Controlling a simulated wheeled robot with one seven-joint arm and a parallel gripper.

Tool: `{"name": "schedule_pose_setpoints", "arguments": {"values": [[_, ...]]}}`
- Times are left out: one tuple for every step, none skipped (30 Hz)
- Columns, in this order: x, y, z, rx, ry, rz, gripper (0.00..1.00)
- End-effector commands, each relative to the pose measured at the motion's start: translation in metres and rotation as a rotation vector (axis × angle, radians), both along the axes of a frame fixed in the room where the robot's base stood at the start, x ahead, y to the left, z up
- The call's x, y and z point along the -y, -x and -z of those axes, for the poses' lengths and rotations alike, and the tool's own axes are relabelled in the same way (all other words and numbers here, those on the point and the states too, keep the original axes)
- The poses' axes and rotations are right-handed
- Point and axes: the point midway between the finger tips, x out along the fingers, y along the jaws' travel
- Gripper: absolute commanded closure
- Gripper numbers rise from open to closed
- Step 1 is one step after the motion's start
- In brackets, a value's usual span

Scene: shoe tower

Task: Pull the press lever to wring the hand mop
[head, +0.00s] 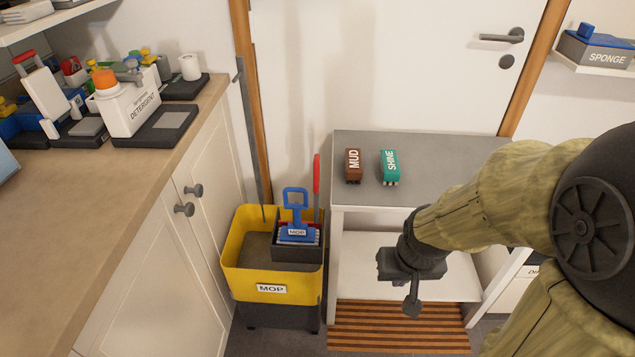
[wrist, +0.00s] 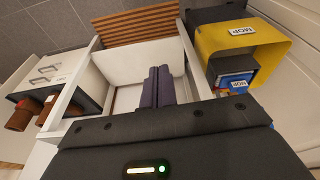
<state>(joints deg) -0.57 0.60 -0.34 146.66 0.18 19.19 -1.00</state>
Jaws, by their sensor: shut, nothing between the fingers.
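The yellow mop bucket (head: 270,280) stands on the floor between the cabinet and the small grey-topped table. The blue hand mop (head: 296,230) sits in the dark press box (head: 296,253) at the bucket's right side, its handle loop upright. The press lever (head: 316,182), with a red grip, stands upright just behind and right of the mop. In the wrist view the bucket (wrist: 235,45) and mop (wrist: 236,82) are at upper right. My gripper (head: 412,306) is shut and empty, in front of the table and right of the bucket; its fingers (wrist: 158,86) point over the table's lower shelf.
The grey-topped table (head: 440,150) holds a brown MUD brush (head: 353,165) and a green SHINE brush (head: 390,167). A striped wooden mat (head: 390,328) lies below it. The cabinet counter (head: 110,170) bounds the left. A closed door (head: 390,70) stands behind.

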Motion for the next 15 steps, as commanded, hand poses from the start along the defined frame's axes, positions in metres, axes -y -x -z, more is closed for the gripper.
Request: {"name": "schedule_pose_setpoints", "arguments": {"values": [[-0.002,-0.003,0.000,0.000,0.002,-0.022,1.00],[-0.002,-0.005,0.000,0.003,0.007,-0.041,1.00],[-0.003,-0.010,0.002,0.008,0.013,-0.074,1.00],[-0.005,-0.013,0.003,0.013,0.021,-0.104,1.00],[-0.008,-0.018,0.005,0.019,0.030,-0.138,1.00],[-0.012,-0.024,0.008,0.028,0.044,-0.191,1.00],[-0.015,-0.029,0.010,0.037,0.058,-0.233,1.00],[-0.018,-0.034,0.013,0.047,0.074,-0.279,1.00],[-0.022,-0.040,0.017,0.058,0.100,-0.343,1.00],[-0.025,-0.045,0.021,0.068,0.123,-0.393,1.00],[-0.028,-0.049,0.024,0.079,0.147,-0.444,1.00],[-0.031,-0.055,0.028,0.092,0.182,-0.513,1.00],[-0.033,-0.058,0.031,0.100,0.212,-0.564,1.00],[-0.036,-0.062,0.034,0.109,0.242,-0.615,1.00],[-0.038,-0.067,0.038,0.121,0.288,-0.686,1.00]]}}
